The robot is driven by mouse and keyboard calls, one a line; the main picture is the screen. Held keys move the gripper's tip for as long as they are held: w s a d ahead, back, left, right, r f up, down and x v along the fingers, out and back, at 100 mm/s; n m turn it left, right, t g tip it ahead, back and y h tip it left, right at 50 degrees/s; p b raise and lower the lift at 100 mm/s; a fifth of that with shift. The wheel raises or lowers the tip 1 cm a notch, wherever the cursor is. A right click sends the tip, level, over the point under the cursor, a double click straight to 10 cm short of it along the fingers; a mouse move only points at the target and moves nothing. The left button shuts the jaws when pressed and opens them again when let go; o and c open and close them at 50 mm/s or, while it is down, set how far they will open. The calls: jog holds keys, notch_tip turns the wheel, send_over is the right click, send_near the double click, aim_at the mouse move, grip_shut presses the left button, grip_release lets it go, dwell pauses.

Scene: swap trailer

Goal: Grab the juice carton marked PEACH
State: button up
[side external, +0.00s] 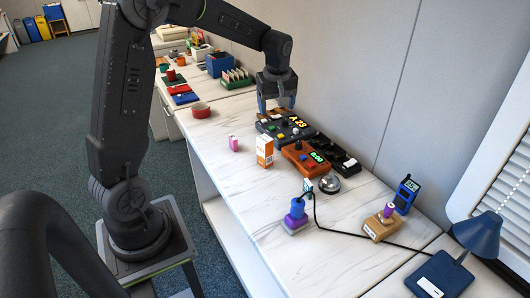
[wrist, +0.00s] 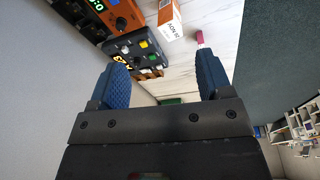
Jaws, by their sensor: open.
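An orange-and-white carton (side external: 265,151) stands upright on the white marbled counter, left of the orange control box. The wrist view shows the carton (wrist: 169,17) at the top edge, partly cut off, with dark print on its white face; I cannot read PEACH on it. My gripper (side external: 277,106) hangs above the dark control panel, behind the carton and apart from it. In the wrist view my gripper (wrist: 162,66) has its blue fingers wide apart with nothing held between them.
A small pink block (side external: 233,143) stands left of the carton. The orange box (side external: 303,158) and dark button panel (side external: 284,128) lie close to its right. A red bowl (side external: 201,110) is farther back. A purple-and-blue item (side external: 296,212) stands nearer. The counter in front of the carton is clear.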

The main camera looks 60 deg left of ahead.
aim_at(265, 138)
jog(key=a+f+n, duration=0.1)
jog(key=a+f, duration=0.1)
jog(key=f, duration=0.3)
jog(key=w+a+f+n+g, duration=0.1)
jog(key=a+f+n, duration=0.1)
jog(key=f, duration=0.3)
jog(key=w+a+f+n, duration=0.1)
jog(key=a+f, duration=0.3)
jog(key=f, duration=0.1)
jog(key=shift+w+a, duration=0.2)
jog(key=shift+s+a+f, duration=0.1)
jog(key=shift+a+f, duration=0.1)
jog(key=shift+f, duration=0.8)
jog(key=shift+s+a+f, duration=0.1)
jog(key=shift+a+f, duration=0.15)
jog(key=shift+f, duration=0.75)
jog(key=shift+s+a+f, duration=0.1)
jog(key=shift+a+f, duration=0.1)
jog(key=shift+f, duration=0.8)
jog(key=c, duration=1)
jog(key=shift+c, duration=0.6)
jog(key=shift+r, duration=0.15)
